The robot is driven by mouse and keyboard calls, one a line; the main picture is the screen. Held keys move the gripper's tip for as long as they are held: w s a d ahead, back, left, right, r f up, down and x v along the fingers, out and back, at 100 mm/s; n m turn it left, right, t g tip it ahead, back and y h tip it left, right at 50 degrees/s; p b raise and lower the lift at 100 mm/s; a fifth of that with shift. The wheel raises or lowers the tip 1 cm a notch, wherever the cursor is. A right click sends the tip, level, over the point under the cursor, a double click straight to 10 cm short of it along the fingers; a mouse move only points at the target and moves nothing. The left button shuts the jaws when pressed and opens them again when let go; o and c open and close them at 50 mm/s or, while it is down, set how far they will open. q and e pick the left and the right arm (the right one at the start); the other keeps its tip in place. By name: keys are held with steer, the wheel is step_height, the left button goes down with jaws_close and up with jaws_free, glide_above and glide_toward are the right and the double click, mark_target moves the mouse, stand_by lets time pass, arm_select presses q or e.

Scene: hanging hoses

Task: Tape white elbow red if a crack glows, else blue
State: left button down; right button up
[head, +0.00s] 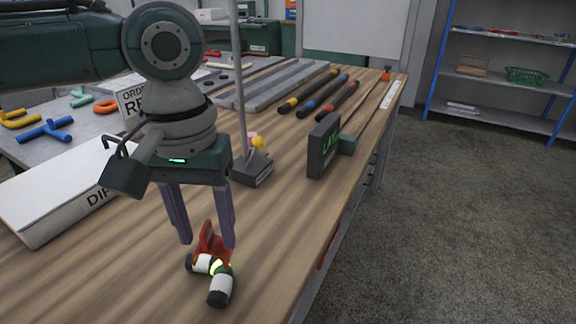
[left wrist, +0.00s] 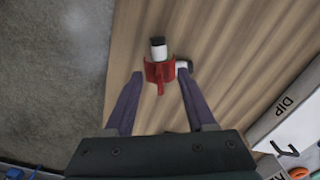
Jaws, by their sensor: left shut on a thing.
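The white elbow (head: 222,284) lies on the wooden bench, with black ends and a bright yellow-green glow (head: 218,267) at its bend. It also shows in the left wrist view (left wrist: 158,53), partly covered by a red piece. My left gripper (head: 208,243) points down over it, fingers on either side of the red tape piece (head: 211,238). In the left wrist view the red piece (left wrist: 159,73) sits between the fingertips, against the elbow; whether it is fixed there I cannot tell. No blue tape is identifiable. My right gripper is out of view.
A white box marked DIP (head: 60,190) stands left of the gripper, near an order sign (head: 132,102). A pole on a dark base (head: 252,172) and a dark sign with green letters (head: 324,146) stand behind. Banded rods (head: 322,95) lie farther back. The bench's right edge is close.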

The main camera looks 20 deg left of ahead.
mark_target(210, 243)
arm_select(q)
steer(key=shift+r+p, duration=0.15)
steer(key=shift+p, duration=0.3)
steer(key=shift+f+b, duration=0.8)
steer(key=shift+f, duration=1.3)
steer(key=shift+f+p, duration=0.1)
steer(key=shift+p, duration=0.45)
steer(key=shift+f, duration=0.15)
steer(key=shift+f+b, duration=0.6)
steer(key=shift+f, duration=0.4)
steer(key=shift+f+b, duration=0.5)
steer(key=shift+f, duration=0.3)
